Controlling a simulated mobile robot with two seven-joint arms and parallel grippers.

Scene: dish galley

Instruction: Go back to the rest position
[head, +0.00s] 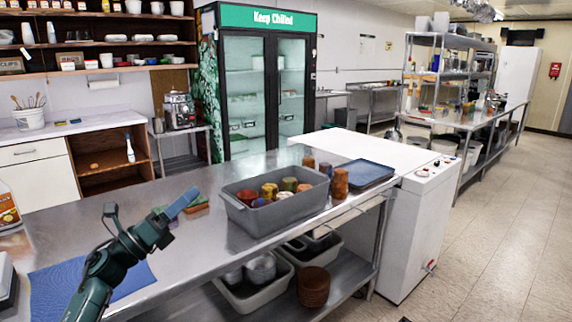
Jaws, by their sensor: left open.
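My left arm comes in from the lower left. Its gripper (181,203) is raised over the left part of the steel table (200,267), left of the grey bin. The gripper is open, and I see nothing held in it. The fingers are seen nearly edge-on, so the gap between them is hard to make out. My right gripper is not in view.
A grey bin (240,220) of cups stands on the table. Stacked brown cups (340,184) and a blue tray (364,173) are to its right. A blue mat (75,285) lies near my arm. A white machine (420,225) adjoins the table; floor (500,230) is clear at right.

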